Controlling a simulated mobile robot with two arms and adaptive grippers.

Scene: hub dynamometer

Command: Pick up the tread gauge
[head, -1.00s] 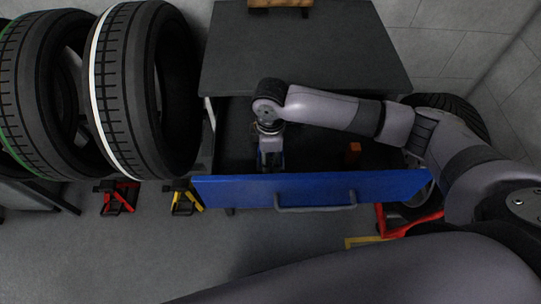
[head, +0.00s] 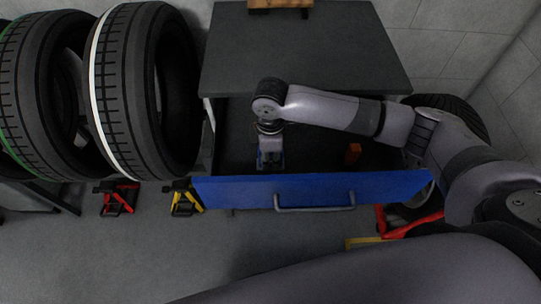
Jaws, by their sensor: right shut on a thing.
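A blue-fronted drawer (head: 320,187) stands open below a dark cabinet top. My right gripper (head: 270,163) points down inside the drawer, near its left end and close behind the front panel. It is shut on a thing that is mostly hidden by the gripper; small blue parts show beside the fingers. I cannot make out the tread gauge clearly, so I cannot tell its shape or tilt. My left gripper is not in view.
A small orange-red block (head: 353,153) is in the drawer to the right of the gripper. Large tyres (head: 125,90) stand at the left. A red stand (head: 119,198) and a yellow stand (head: 184,199) are on the floor. A wooden piece (head: 279,4) lies on the cabinet top (head: 305,50).

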